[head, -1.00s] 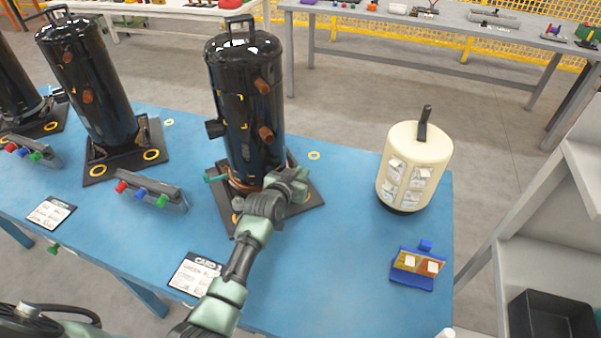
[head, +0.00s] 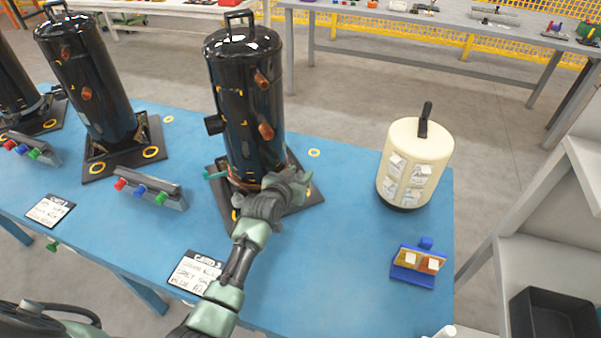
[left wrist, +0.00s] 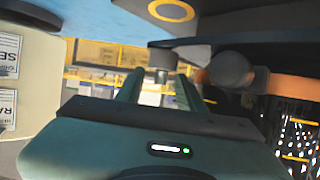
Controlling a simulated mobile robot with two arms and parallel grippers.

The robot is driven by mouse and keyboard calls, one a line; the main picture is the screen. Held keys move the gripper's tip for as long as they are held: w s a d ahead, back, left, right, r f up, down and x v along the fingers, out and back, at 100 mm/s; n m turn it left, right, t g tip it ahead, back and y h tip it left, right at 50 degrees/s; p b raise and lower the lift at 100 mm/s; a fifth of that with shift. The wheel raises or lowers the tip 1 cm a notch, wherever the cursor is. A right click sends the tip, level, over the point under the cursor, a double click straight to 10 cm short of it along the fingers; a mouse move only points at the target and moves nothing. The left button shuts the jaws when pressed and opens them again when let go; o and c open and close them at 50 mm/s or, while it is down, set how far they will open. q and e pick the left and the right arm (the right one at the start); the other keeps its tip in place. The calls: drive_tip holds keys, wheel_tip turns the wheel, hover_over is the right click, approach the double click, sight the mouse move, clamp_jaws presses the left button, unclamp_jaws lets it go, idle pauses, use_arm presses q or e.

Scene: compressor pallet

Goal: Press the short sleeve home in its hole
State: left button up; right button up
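The black compressor (head: 243,110) stands on a dark base plate (head: 225,207) on the blue table. My left gripper (head: 293,180) reaches to the foot of the compressor, on its front right side. In the left wrist view, which looks upside down, my two green fingers (left wrist: 157,82) are a small gap apart. A short dark grey stepped cylinder, seemingly the short sleeve (left wrist: 162,59), is between their tips, its wider end toward the dark plate. The fingers look closed about it, though contact is not clear. How deep it sits in a hole is hidden. My right gripper is out of view.
A cream canister (head: 413,165) with labels stands to the right, with a small blue card holder (head: 413,268) before it. A rack of coloured knobs (head: 150,190) and a written card (head: 196,270) lie left of my arm. A dark knob (left wrist: 230,70) is close beside the fingers.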

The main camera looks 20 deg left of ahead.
use_arm(q)
drive_tip(key=v, duration=0.6)
drive_tip(key=shift+s, duration=0.3)
drive_tip(key=shift+r, duration=0.1)
